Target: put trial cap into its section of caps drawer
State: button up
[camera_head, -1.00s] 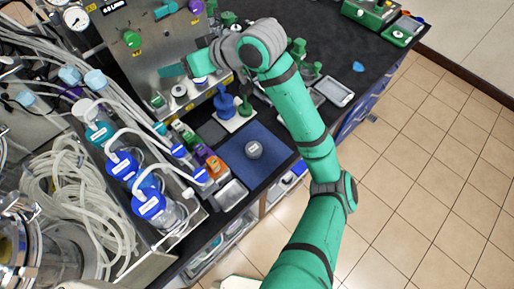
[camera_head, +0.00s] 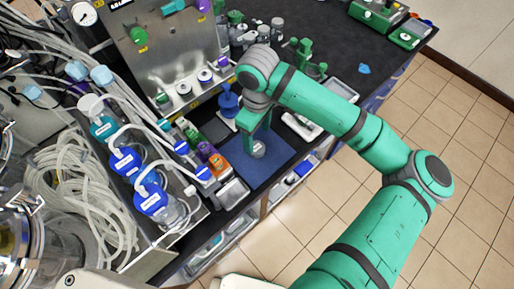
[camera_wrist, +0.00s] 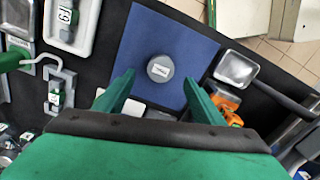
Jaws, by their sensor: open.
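A round grey cap with a small white label, likely the trial cap (camera_wrist: 160,69), lies on a blue mat (camera_wrist: 190,28) on the black bench. In the head view the cap (camera_head: 258,150) sits just below my gripper, on the same blue mat (camera_head: 277,168). My gripper (camera_wrist: 160,85) is open, with its two green fingers pointing toward the cap from either side; nothing is between them. In the head view my gripper (camera_head: 252,135) hangs over the mat, partly hiding it. Drawers under the bench front show only in part; I cannot tell which one holds caps.
A metal tray (camera_wrist: 236,69) lies right of the mat in the wrist view. A blue stand (camera_head: 229,100) is behind my gripper. Blue-capped bottles (camera_head: 150,198) and coiled hoses (camera_head: 75,185) crowd the left. Tiled floor (camera_head: 460,150) is clear at right.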

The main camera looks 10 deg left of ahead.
aim_at(258, 148)
jog(key=shift+s+d+f, duration=0.1)
jog(key=shift+f, duration=3.05)
jog(key=c, duration=1.2)
jog(key=shift+r, duration=0.1)
